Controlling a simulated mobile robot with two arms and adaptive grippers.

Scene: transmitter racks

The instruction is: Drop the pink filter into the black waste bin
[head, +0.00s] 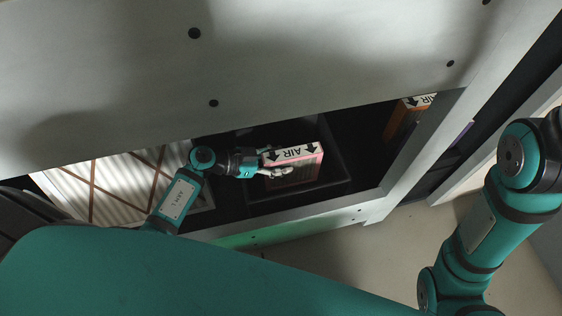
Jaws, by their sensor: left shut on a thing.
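The pink filter (308,170), a block with a white label reading "AIR" and black arrows, is in the rack opening in the middle of the head view. My left gripper (278,171) is shut on its left side. A black square-rimmed box (258,196), seemingly the black waste bin, lies around and below the filter in the picture. I cannot tell whether the filter touches it. The box's inside is dark and partly hidden by the filter. My right arm shows at the right, but its gripper is out of view.
A white pleated filter with brown strips (118,185) lies at the left of the opening. An orange filter with an "AIR" label (401,123) stands at the right. The grey rack panel (300,60) is above, and a grey lower ledge (310,217) borders the opening.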

